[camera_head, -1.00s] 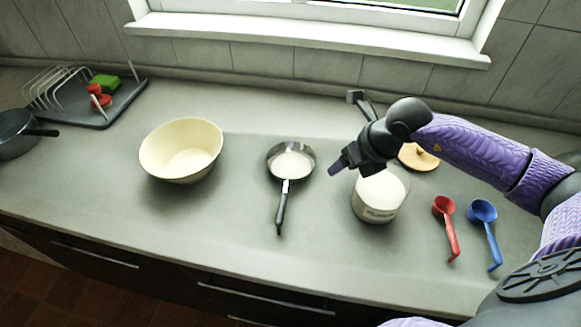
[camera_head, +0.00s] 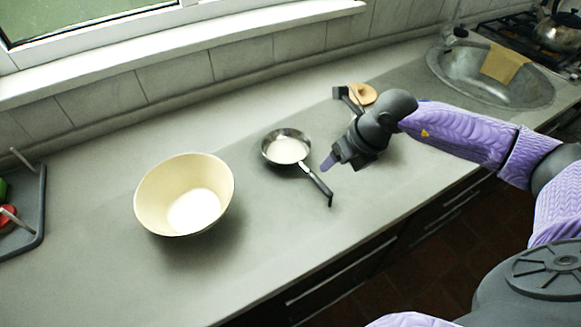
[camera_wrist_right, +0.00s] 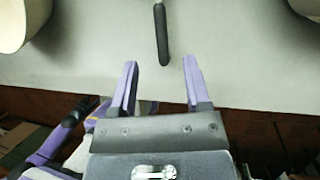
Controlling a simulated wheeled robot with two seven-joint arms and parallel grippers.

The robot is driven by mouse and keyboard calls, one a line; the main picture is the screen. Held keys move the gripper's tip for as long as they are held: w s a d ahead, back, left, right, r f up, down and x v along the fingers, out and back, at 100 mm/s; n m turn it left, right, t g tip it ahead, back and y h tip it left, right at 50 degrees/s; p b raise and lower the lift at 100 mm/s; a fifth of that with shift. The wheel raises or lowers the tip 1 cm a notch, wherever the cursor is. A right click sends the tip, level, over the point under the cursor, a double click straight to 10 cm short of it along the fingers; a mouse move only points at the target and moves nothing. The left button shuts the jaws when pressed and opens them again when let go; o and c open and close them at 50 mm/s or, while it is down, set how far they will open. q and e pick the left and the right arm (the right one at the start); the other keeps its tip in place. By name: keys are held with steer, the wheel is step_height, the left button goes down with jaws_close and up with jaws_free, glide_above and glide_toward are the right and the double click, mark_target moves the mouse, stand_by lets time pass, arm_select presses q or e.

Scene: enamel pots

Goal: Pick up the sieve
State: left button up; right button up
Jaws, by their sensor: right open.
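The sieve (camera_head: 286,148) looks like a shallow round metal pan with a pale inside and a dark handle (camera_head: 318,185). It lies on the grey counter near the middle of the head view, handle pointing down and right. My right gripper (camera_head: 328,163) is beside the handle, on its right in this view. In the right wrist view, my open, empty right gripper (camera_wrist_right: 159,64) has its two purple fingers spread apart. The dark handle (camera_wrist_right: 162,38) shows ahead, between the finger lines but beyond the tips. The sieve's bowl is outside that view. My left gripper is not visible.
A cream bowl (camera_head: 160,205) stands left of the sieve. A wooden lid (camera_head: 362,94) lies behind my right arm. A sink (camera_head: 480,85) with a cloth is at the far right.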

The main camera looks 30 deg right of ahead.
mark_target(317, 179)
steer(key=b+x, duration=0.3)
steer(key=x, duration=0.7)
steer(key=shift+s+f, duration=0.15)
steer(key=shift+s, duration=0.05)
jaws_close()
